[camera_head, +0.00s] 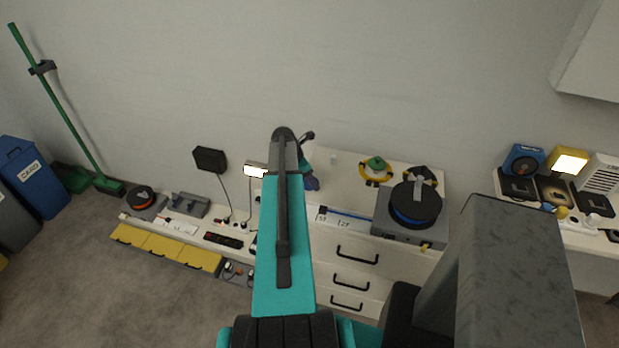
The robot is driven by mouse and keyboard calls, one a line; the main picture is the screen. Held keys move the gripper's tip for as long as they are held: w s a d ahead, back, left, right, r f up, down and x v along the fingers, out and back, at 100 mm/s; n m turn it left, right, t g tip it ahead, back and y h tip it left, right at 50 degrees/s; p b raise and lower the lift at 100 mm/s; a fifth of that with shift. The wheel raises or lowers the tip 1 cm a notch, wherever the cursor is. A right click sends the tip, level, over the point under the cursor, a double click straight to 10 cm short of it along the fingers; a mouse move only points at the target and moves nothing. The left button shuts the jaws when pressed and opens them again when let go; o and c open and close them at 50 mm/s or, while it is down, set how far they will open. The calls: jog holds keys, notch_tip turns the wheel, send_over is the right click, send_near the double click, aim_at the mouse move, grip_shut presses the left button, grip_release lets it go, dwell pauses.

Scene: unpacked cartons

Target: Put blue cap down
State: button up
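My teal arm reaches up the middle of the head view and covers what lies behind it. My gripper's fingers are hidden behind the arm, so I cannot see what they hold. A small blue-purple thing (312,183) peeks out at the right edge of the arm, above the white counter. It may be the blue cap, but it is too small and too covered to tell. Whether it is held or resting on something I cannot tell.
A white drawer cabinet (375,244) carries a grey box with a black, blue-rimmed disc (415,203). A green-and-yellow thing (376,168) sits behind. Low yellow-fronted drawers (160,248) stand left, a white table with devices right. Open floor lies at lower left.

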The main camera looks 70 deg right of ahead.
jog(key=shift+f, duration=0.15)
jog(key=o, duration=1)
jog(key=shift+r, duration=0.25)
jog(key=shift+b+v, duration=1.8)
jog(key=shift+v, duration=4.1)
jog(key=shift+w, duration=0.15)
